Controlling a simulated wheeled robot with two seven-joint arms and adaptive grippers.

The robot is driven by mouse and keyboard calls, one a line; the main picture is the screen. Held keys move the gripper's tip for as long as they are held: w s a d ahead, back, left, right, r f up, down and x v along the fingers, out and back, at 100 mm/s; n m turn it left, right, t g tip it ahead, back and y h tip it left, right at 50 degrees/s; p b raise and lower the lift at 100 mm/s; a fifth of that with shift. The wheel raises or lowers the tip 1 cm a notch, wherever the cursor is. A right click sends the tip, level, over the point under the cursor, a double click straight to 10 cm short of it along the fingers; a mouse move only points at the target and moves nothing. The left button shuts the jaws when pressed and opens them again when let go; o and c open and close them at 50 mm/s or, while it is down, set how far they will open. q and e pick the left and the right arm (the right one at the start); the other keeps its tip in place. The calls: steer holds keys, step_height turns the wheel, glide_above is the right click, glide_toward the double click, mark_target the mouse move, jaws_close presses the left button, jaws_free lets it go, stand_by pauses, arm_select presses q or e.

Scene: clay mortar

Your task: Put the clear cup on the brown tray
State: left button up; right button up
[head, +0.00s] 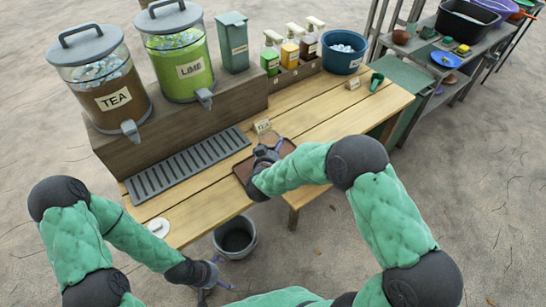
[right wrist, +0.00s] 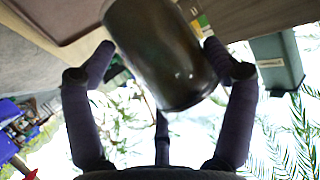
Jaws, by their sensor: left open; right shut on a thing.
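The clear cup (right wrist: 160,50) looks dark and see-through in the right wrist view, tilted in the picture between the fingers of my right gripper (right wrist: 160,68). My right gripper is shut on it. In the head view my right gripper (head: 268,153) is over the brown tray (head: 242,172) at the table's front edge and hides much of the tray and cup. Whether the cup touches the tray cannot be told. The tray's edge also shows at the upper left of the right wrist view (right wrist: 62,18). My left gripper (head: 216,279) is open and empty, low in front of the table.
A grey drip grate (head: 188,165) lies left of the tray, below the tea dispenser (head: 108,95) and lime dispenser (head: 180,60). A small tea sign (head: 262,126) stands behind the tray. A grey bucket (head: 235,238) is on the ground. The table's right part is mostly clear.

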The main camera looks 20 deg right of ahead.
step_height(320, 180, down, 4)
steer(key=shift+d+r+b, duration=0.15)
steer(key=shift+r+b, duration=0.1)
steer(key=shift+b, duration=0.8)
steer(key=shift+r, duration=0.1)
steer(key=o, duration=1.5)
steer(key=shift+f, duration=0.2)
